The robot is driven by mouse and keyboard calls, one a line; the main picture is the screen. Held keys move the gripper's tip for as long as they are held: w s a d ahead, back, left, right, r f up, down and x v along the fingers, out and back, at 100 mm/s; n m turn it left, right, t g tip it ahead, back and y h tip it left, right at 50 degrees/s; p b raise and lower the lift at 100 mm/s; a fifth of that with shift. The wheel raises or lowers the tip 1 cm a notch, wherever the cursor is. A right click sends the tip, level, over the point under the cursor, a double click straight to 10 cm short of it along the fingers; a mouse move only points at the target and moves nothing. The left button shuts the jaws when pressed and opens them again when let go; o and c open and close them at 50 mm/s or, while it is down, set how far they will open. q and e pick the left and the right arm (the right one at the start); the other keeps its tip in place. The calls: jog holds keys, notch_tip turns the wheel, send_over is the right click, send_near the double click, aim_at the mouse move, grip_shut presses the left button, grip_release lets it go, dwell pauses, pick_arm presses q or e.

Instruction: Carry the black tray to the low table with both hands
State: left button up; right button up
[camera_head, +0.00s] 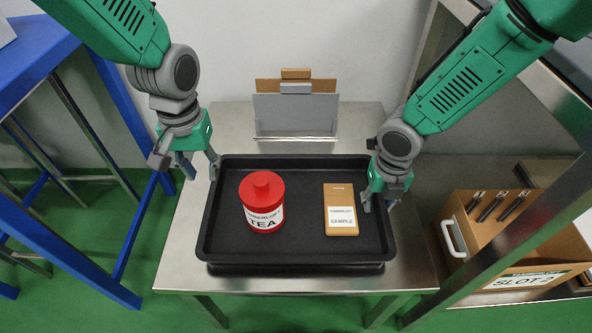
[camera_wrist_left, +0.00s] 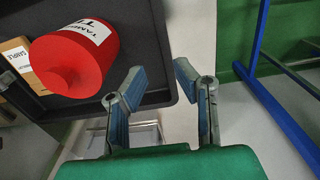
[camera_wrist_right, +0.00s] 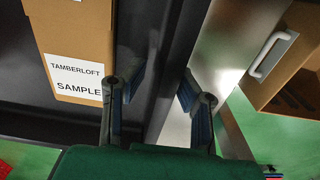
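The black tray (camera_head: 290,250) is level over a steel table (camera_head: 172,270); I cannot tell whether it rests on it. It holds a red tea tin (camera_head: 262,186) and a tan sample box (camera_head: 340,195). My left gripper (camera_head: 201,166) is open at the tray's upper left corner. In the left wrist view, its fingers (camera_wrist_left: 155,82) are apart, one over the tray and one outside the rim. My right gripper (camera_head: 379,203) is open at the right rim. In the right wrist view, its fingers (camera_wrist_right: 161,90) are apart on either side of the rim. Contact is unclear.
A grey and tan upright holder (camera_head: 295,112) stands behind the tray. A blue-framed table (camera_head: 115,85) is at the left. At the right, a tan crate (camera_head: 555,245) with a white handle sits behind a steel frame post (camera_head: 500,240). Green floor shows in front.

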notch_tip(320, 180, up, 11)
jog(key=shift+r, duration=0.15)
dwell(0.6)
